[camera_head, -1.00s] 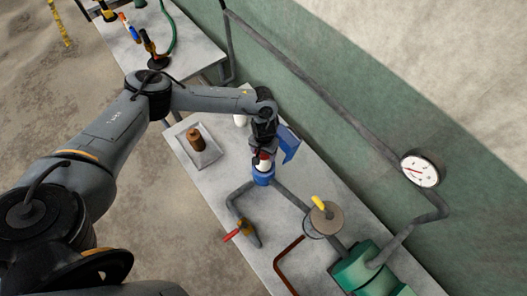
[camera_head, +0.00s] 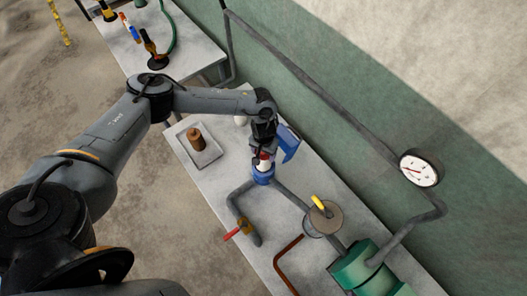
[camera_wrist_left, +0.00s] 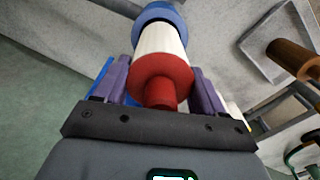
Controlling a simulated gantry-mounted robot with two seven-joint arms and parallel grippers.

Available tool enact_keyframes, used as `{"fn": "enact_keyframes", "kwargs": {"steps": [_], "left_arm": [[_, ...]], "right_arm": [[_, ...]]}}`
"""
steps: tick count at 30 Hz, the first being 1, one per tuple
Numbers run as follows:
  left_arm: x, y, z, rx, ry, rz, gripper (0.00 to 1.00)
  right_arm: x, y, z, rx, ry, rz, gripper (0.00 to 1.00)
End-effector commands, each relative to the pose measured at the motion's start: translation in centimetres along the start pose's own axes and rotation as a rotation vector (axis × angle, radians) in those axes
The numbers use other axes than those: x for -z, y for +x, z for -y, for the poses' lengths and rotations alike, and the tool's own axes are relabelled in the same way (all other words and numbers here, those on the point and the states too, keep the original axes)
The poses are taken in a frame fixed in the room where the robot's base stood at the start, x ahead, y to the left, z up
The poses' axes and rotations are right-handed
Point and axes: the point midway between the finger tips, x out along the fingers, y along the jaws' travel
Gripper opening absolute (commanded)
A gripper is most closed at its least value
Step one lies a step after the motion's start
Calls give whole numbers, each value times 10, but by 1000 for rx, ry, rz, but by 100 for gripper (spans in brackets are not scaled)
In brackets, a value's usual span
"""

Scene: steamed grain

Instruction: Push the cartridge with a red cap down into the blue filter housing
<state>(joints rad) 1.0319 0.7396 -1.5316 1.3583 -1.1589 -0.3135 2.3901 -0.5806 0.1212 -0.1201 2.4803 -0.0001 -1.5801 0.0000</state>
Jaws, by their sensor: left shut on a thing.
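The white cartridge with a red cap (camera_wrist_left: 160,78) is between the fingers of my left gripper (camera_wrist_left: 160,92) in the left wrist view, and the gripper is shut on it at the cap end. The cartridge's far end meets the blue filter housing (camera_wrist_left: 160,14); how deep it sits inside cannot be told. In the head view the cartridge (camera_head: 265,157) stands roughly upright in the top of the blue housing (camera_head: 263,175), with my left gripper (camera_head: 264,150) just above. My right gripper does not show.
A grey tray (camera_head: 212,153) with a brown cylinder (camera_head: 195,138) lies left of the housing. A blue panel (camera_head: 289,144) stands just right of the gripper. Pipes, a red-handled valve (camera_head: 232,234), a yellow-handled part (camera_head: 318,202) and a green machine (camera_head: 362,268) occupy the front of the table.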

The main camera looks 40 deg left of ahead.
Motion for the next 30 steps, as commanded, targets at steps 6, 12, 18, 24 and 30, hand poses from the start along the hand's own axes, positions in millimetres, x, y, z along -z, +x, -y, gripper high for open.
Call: {"fn": "enact_keyframes", "kwargs": {"steps": [6, 12, 18, 24, 30], "left_arm": [[0, 1, 0, -1, 0, 0, 12], [0, 4, 0, -1, -2, 0, 12], [0, 5, 0, -1, -1, 0, 12], [0, 5, 0, -1, 0, -1, 12], [0, 6, 0, -1, 0, 0, 12]], "right_arm": [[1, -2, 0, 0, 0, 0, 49], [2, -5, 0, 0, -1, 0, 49], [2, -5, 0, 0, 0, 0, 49], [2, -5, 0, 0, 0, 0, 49], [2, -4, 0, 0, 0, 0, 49]]}}
